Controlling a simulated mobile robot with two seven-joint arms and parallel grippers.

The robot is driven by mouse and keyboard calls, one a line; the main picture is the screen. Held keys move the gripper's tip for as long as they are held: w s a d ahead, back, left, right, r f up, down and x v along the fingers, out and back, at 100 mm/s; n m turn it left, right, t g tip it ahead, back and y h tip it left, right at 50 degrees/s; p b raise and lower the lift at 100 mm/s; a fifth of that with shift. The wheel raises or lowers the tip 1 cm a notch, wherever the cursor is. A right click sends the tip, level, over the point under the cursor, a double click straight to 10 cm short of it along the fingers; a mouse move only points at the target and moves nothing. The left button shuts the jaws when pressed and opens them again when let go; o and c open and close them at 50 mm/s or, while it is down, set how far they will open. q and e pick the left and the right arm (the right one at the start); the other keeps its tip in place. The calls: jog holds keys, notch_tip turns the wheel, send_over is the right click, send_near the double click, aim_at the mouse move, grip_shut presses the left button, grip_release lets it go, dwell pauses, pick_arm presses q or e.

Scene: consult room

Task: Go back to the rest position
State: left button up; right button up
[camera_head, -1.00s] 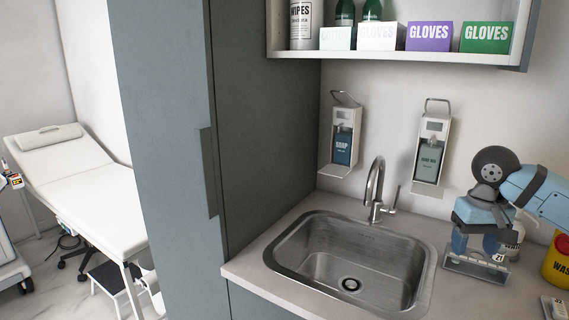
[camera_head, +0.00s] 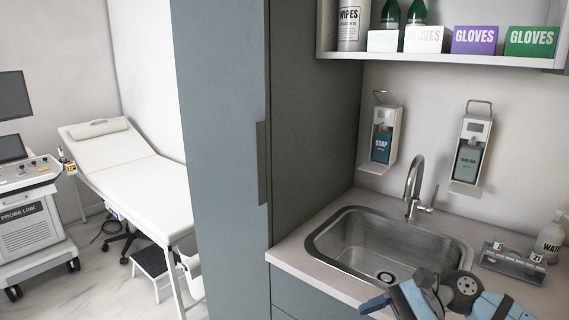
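My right gripper (camera_head: 378,304) shows at the bottom edge, in front of the sink, its light blue arm coming in from the lower right. One dark blue finger points left; the other finger is not clear, so I cannot tell how far it is open. I see nothing held in it. My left gripper is not in view.
A steel sink (camera_head: 335,262) with a tall tap (camera_head: 413,188) lies behind the gripper. A tall grey cabinet (camera_head: 224,150) rises left; an exam bed (camera_head: 140,188) and ultrasound cart (camera_head: 30,225) stand beyond.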

jog(key=a+f+m+t+y, duration=0.2)
jog(key=a+m+t+y, duration=0.25)
jog(key=m+t, duration=0.95)
jog(key=s+d+f+m+t+h, duration=0.2)
jog(key=f+m+h, duration=0.45)
jog(key=m, duration=0.95)
jog(key=s+d+f+m+t+h, duration=0.25)
jog(key=f+m+h, duration=0.45)
jog(key=m, duration=0.9)
jog(key=s+d+f+m+g+h, duration=0.15)
jog(key=s+f+m+g, duration=0.45)
jog(key=s+f+m, duration=0.6)
pick_arm(q)
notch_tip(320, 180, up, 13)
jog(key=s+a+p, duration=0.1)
jog(key=p, duration=1.4)
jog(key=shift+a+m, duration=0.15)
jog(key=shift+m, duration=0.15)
pick_arm(e)
notch_tip(320, 180, up, 12)
jog(key=n, duration=0.1)
jog(key=shift+w+d+f+h, duration=0.15)
jog(key=shift+d+f+h, duration=0.05)
jog(key=shift+d+h, duration=0.2)
